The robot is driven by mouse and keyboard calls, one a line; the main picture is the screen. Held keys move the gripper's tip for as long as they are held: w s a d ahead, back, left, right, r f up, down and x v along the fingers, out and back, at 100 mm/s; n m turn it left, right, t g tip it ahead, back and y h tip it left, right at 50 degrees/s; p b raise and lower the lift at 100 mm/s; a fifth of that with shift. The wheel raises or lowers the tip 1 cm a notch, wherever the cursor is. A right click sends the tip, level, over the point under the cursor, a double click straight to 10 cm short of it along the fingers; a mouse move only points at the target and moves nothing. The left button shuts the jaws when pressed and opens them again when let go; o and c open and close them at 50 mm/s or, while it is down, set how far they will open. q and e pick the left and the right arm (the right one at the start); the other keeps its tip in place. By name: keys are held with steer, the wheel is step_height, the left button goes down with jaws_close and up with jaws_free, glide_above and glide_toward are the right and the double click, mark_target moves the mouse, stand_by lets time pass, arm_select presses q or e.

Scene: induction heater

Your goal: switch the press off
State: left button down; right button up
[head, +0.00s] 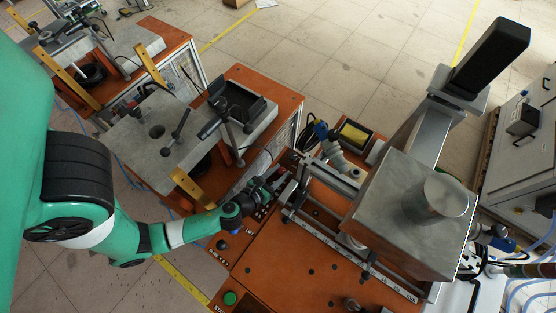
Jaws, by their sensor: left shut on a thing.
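The press (415,215) stands on an orange table (285,265) at the right. It has a grey metal block and a tall column with a black top. Its control panel runs along the table's left edge, with a green button (230,298) near the front and a dark knob (222,245) further back. My left gripper (268,188) reaches in from the left to the back end of this panel. It is shut on a small control there, which the fingers mostly hide, so its setting cannot be read. I cannot make out my right gripper.
A metal rail frame (345,235) lies just right of my left gripper. A yellow-topped box (354,135) and cables are behind it. A second orange bench (265,90) with grey plates and a black holder stands close at the back left. A grey cabinet (528,140) is at the right.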

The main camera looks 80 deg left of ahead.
arm_select(q)
steer(key=shift+n+g+y, duration=0.3)
steer(key=shift+n+y, duration=0.1)
steer(key=shift+n, duration=0.1)
steer(key=c, duration=0.5)
jaws_free()
steer(key=shift+r, duration=0.1)
